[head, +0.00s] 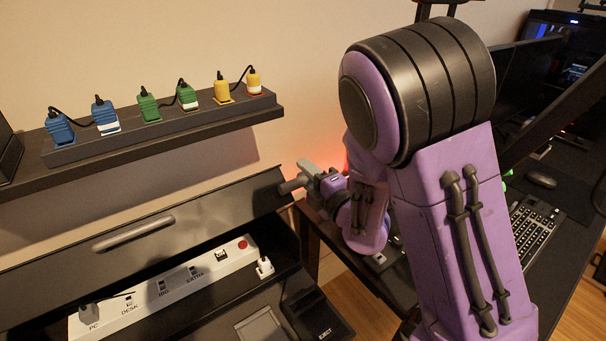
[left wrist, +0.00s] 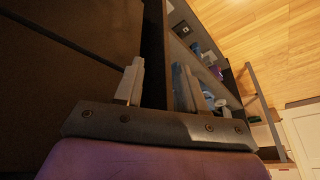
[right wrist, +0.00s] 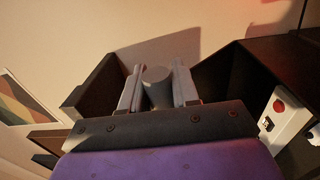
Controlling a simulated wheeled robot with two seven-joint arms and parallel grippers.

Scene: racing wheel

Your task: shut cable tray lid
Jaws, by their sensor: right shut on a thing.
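The cable tray lid (head: 200,212) is a long dark panel with a grey bar handle (head: 135,232) on its face. It stands raised and tilted behind the open tray, where a white power strip (head: 170,285) is exposed. My right gripper (head: 303,181) is at the lid's right end, shut on a grey cylindrical peg (head: 289,187). The peg also shows between both fingers in the right wrist view (right wrist: 157,88). Whether the peg is fixed to the lid is unclear. My left gripper (left wrist: 157,88) is outside the head view; its fingers are apart and empty.
A wall shelf (head: 190,133) above the lid carries several coloured plugs with short cables. A desk with a keyboard (head: 535,235) lies at the right, partly hidden by my right arm. A dark box (head: 318,315) marked "EJECT" sits at the tray's front right.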

